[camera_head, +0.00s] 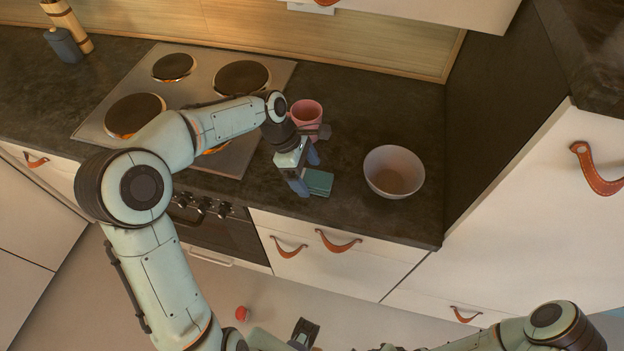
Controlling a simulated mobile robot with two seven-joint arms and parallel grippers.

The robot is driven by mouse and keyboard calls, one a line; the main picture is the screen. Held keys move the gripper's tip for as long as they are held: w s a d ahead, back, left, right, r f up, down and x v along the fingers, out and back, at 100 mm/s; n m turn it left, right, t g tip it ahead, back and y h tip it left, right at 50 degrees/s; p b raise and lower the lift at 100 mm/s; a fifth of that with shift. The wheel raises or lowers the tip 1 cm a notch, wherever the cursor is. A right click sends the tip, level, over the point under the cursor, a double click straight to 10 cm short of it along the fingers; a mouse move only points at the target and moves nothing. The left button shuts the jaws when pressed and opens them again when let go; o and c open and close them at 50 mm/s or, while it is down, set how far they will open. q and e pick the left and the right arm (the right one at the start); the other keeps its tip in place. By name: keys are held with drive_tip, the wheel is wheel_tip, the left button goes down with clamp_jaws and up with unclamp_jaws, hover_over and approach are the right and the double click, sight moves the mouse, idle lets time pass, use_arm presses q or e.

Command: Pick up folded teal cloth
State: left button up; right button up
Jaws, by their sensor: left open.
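The folded teal cloth (319,183) lies flat on the dark countertop, near its front edge and left of the white bowl. My left gripper (307,177) points down at the cloth's left side, with its blue-grey fingers apart. One finger is at the cloth's near left edge and the other by its far left corner. I cannot tell whether the fingers touch the cloth. The gripper hides a little of its left side.
A pink cup (306,113) stands just behind my left gripper. The white bowl (394,172) is right of the cloth. The stove (222,87) lies left, under my forearm. A tall dark side panel (500,120) bounds the counter on the right. A red ball (242,313) is on the floor.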

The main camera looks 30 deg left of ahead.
sight(307, 176)
use_arm(q)
drive_tip(key=shift+d+f, duration=0.15)
drive_tip(key=shift+f, duration=0.15)
drive_tip(key=c, duration=1.2)
drive_tip(key=shift+r, duration=0.15)
wheel_tip(307, 176, up, 20)
drive_tip(key=p, duration=0.3)
drive_tip(key=shift+p, duration=0.35)
use_arm(e)
drive_tip(key=w+r, duration=0.2)
drive_tip(key=r, duration=0.2)
drive_tip(key=shift+w+r, duration=0.25)
drive_tip(key=shift+w, duration=0.15)
